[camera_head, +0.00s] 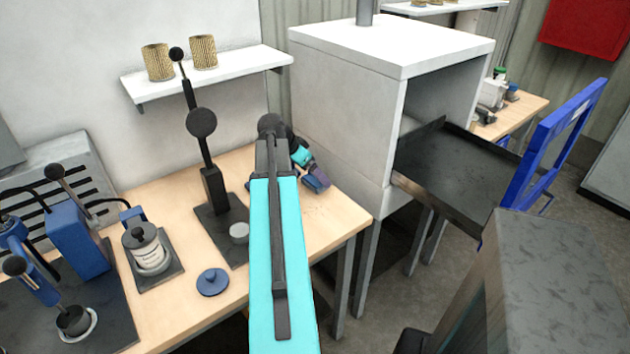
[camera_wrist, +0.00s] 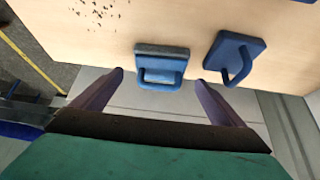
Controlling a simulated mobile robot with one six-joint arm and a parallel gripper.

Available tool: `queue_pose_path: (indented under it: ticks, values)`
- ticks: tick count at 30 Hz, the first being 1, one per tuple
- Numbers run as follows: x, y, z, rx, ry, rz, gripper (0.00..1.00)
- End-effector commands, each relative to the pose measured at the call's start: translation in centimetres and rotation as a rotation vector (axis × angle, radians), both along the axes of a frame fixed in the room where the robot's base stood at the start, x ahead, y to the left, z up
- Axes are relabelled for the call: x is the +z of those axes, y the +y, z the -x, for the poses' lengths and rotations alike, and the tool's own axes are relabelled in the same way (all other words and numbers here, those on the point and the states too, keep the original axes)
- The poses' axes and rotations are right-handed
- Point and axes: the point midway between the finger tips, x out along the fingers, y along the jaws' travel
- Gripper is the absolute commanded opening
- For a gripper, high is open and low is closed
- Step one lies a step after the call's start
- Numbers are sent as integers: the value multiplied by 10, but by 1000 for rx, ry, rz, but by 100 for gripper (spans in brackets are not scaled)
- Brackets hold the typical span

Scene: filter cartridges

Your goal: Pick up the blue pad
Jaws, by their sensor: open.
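In the wrist view two blue blocks with loop handles are on the light wooden table. One blue pad (camera_wrist: 161,52), with a dark grey-green strip along its far edge, is between and just ahead of my fingers. The other blue pad (camera_wrist: 240,48) sits tilted to the right, outside the right finger. My gripper (camera_wrist: 159,77) is open, with a purple finger on each side of the first pad's handle, and holds nothing. In the head view my gripper (camera_head: 316,182) is over the table's right part, partly behind my turquoise arm; the pads cannot be told apart there.
A black-based lever stand (camera_head: 217,230), a round blue lid (camera_head: 212,282) and a labelled jar (camera_head: 149,250) stand left on the table (camera_head: 335,215). A white oven (camera_head: 350,110) with a blue-framed open door is to the right. Dark crumbs (camera_wrist: 98,10) lie on the wood.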

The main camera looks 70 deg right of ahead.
Motion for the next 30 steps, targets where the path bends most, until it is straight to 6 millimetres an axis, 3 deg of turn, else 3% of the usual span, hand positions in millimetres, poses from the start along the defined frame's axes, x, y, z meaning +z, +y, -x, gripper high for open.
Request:
queue_pose_path:
  ticks: [8,26,30]
  values:
    - [-17,-10,7,-1,0,0,93]
    - [-18,-10,7,-1,0,0,93]
    - [-18,-10,7,-1,0,0,69]
